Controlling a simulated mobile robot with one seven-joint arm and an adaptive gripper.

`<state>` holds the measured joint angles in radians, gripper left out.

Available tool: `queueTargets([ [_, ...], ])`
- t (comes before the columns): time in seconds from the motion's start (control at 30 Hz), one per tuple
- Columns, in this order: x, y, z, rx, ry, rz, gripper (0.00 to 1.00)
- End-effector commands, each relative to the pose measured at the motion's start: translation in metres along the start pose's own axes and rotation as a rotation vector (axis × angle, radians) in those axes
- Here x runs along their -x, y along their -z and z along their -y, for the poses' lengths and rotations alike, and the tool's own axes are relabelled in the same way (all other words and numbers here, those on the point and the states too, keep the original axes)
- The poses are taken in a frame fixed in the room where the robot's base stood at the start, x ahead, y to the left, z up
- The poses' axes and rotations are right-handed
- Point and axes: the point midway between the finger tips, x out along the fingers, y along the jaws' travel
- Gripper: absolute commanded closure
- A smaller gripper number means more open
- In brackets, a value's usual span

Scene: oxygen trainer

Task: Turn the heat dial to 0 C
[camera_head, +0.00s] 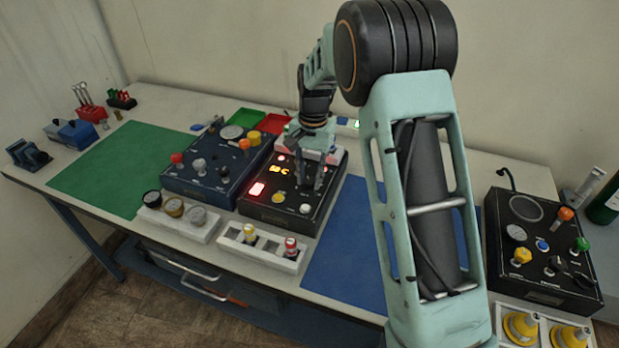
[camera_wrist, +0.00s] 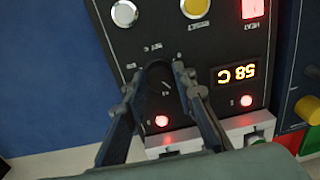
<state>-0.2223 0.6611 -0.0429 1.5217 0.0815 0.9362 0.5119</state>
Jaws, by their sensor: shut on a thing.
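My gripper (camera_head: 308,182) points down at the black control box (camera_head: 262,207) in the middle of the table. In the wrist view its two fingertips (camera_wrist: 157,73) stand on either side of the dark round heat dial (camera_wrist: 162,82) and are shut on it. A pale mark shows on the dial's face; the fingers partly hide its sides. The orange display (camera_wrist: 237,75) beside the dial appears upside down there and seems to read 58 C. In the head view my gripper hides most of the dial.
The black box also bears a white button (camera_wrist: 124,13), a yellow button (camera_wrist: 195,8) and red lights (camera_wrist: 162,121). A blue box (camera_head: 205,180) stands close at its left. A white tray (camera_head: 262,248) lies in front. A blue mat (camera_head: 345,245) lies at its right.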

Motion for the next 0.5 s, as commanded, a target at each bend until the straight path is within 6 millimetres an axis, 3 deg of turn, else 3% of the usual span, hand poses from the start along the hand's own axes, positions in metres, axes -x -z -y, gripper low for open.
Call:
queueTargets([
  [0.5, 0.0006, 0.0014, 0.0002, 0.488, 0.001, 0.022, 0.99],
])
